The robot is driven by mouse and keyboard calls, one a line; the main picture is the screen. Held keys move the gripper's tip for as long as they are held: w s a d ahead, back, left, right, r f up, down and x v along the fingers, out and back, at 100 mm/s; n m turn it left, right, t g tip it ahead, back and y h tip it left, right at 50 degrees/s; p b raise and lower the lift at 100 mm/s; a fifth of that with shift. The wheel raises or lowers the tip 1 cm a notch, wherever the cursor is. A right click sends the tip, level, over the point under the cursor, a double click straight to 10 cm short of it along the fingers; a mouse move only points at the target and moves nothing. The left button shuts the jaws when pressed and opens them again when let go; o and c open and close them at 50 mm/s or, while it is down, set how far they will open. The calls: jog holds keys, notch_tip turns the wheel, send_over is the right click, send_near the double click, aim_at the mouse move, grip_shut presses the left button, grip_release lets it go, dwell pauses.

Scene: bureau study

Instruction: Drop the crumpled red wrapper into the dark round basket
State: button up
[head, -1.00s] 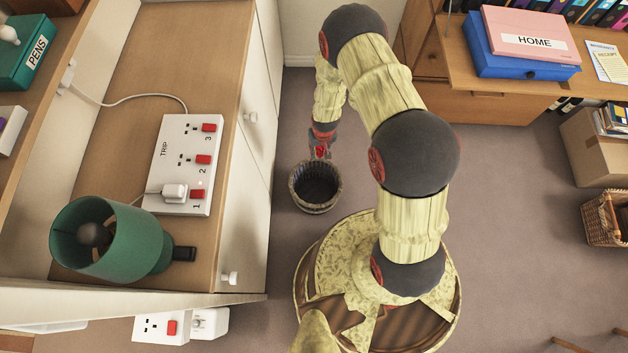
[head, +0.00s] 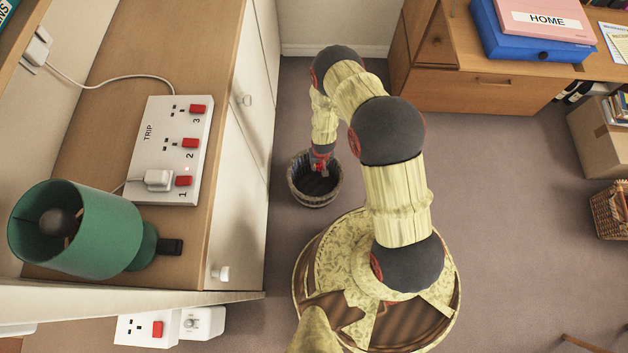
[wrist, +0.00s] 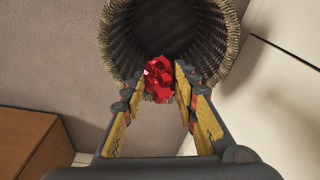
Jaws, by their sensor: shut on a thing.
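The crumpled red wrapper (wrist: 159,78) is shiny and sits between the fingertips of my gripper (wrist: 159,84) in the wrist view. My gripper is shut on it. The dark round basket (wrist: 113,60) lies just beyond, with the wrapper showing against its near rim and dark inside. In the head view the basket (head: 300,194) stands on the floor, and my gripper (head: 319,168) is over its opening, towards the far side. The wrapper is too small to make out clearly there. I cannot tell whether the fingertips are below the rim.
A wooden-topped cabinet (head: 225,160) stands left of the basket, carrying a power strip (head: 171,150) and a green lamp (head: 80,230). A wooden desk (head: 480,90) is at the far right. A cardboard box (head: 605,135) and wicker basket (head: 608,210) stand right. Carpet (head: 500,210) between is clear.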

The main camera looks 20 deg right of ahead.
jog(key=shift+f+b, duration=0.7)
jog(key=shift+f, duration=0.7)
jog(key=o, duration=0.7)
jog(key=shift+o, duration=0.2)
jog(key=shift+r, duration=0.15)
notch_tip(320, 180, up, 12)
jog(key=s, duration=0.1)
jog(key=shift+s, duration=0.4)
jog(key=shift+a, duration=0.1)
